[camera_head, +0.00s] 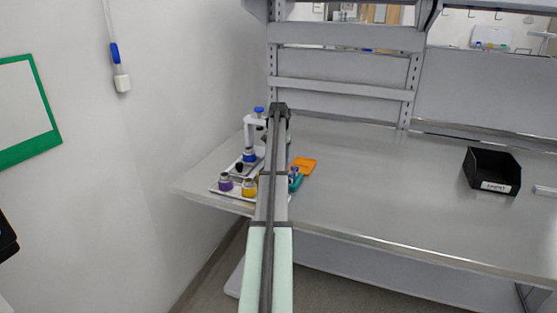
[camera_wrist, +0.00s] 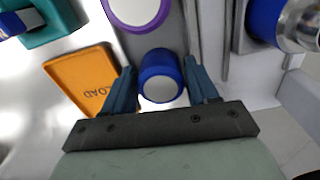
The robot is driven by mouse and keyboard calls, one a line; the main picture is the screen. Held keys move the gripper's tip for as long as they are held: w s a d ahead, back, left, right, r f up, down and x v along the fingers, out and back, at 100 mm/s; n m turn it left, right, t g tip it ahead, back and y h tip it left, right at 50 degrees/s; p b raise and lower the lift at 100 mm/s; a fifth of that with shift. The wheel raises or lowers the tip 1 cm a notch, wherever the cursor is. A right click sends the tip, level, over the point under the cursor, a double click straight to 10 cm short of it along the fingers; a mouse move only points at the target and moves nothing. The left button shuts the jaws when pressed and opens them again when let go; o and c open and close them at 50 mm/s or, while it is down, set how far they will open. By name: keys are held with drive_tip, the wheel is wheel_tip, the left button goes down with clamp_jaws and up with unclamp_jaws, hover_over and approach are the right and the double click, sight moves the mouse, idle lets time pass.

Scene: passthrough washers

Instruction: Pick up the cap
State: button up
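A blue cylindrical cap (camera_wrist: 160,88) with a pale, shiny round face lies between the two blue fingers of my gripper (camera_wrist: 160,66) in the wrist view. The fingers stand apart on either side of it, with what look like thin gaps; contact is hard to judge. In the head view my arm covers the gripper and what is directly below it. An orange tray (camera_wrist: 82,80) with partly readable, upside-down lettering lies left of the gripper. It also shows in the head view (camera_head: 305,166).
A purple-ringed part (camera_wrist: 138,10) is just beyond the cap. A blue and metal part (camera_wrist: 282,20) stands at right, and a teal holder (camera_wrist: 52,18) at upper left. A black bin (camera_head: 492,172) sits at the bench's right. The middle bench (camera_head: 390,185) is clear.

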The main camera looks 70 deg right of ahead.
drive_tip(key=c, duration=0.6)
drive_tip(key=shift+r, duration=0.1)
wheel_tip(320, 180, up, 9)
drive_tip(key=shift+w, duration=0.1)
drive_tip(key=shift+w+a+r, duration=0.7)
drive_tip(key=shift+w+r, duration=0.4)
drive_tip(key=shift+w, duration=0.8)
drive_tip(key=shift+w+a+r, duration=0.75)
drive_tip(key=shift+w+r, duration=0.35)
drive_tip(key=shift+w, duration=0.8)
drive_tip(key=shift+w+a+r, duration=0.7)
drive_tip(key=shift+w+r, duration=0.4)
drive_tip(key=shift+w, duration=0.8)
